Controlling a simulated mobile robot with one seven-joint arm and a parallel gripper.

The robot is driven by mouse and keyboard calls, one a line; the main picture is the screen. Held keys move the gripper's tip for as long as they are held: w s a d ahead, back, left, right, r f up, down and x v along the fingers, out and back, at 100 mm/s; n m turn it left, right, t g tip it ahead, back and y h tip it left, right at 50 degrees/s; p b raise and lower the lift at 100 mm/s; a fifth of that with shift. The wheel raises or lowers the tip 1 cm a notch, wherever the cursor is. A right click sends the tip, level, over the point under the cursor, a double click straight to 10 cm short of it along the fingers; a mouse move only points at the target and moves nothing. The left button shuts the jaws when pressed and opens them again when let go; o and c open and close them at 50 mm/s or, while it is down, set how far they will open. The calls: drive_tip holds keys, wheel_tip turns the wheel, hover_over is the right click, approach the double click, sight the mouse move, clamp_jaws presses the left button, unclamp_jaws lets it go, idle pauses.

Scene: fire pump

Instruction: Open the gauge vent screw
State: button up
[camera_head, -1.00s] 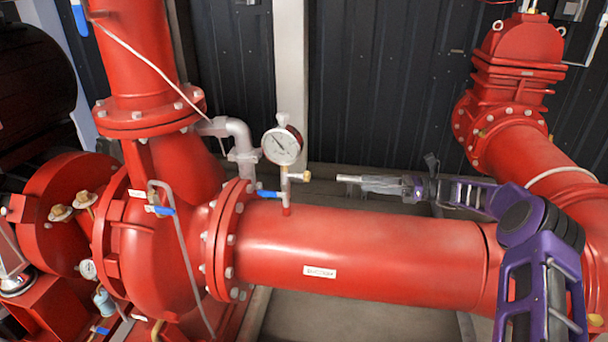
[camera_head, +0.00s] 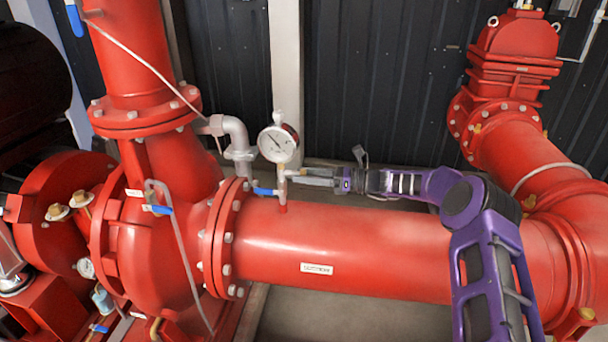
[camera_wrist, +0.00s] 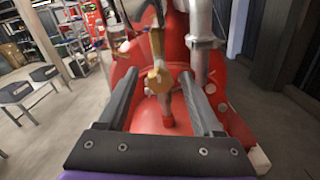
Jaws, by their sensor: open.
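The round white pressure gauge (camera_head: 278,143) stands on a thin brass stem above the large red pipe. A small brass vent screw (camera_wrist: 158,80) sits on the gauge stem; in the wrist view it lies between my two fingers, nearer their tips. In the head view the fingertips cover it. My gripper (camera_head: 300,176) comes in level from the right, just below the gauge dial. In the wrist view my gripper (camera_wrist: 158,82) is open, one finger on each side of the brass screw. I cannot tell whether either finger touches it.
A blue valve handle (camera_head: 265,191) sits just left of the stem, below my fingertips. The red suction pipe (camera_head: 350,240) runs beneath my arm. A grey elbow pipe (camera_head: 236,134) rises left of the gauge. The dark wall behind has open room in front.

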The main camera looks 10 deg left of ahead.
drive_tip(key=shift+a, duration=0.3)
clamp_jaws()
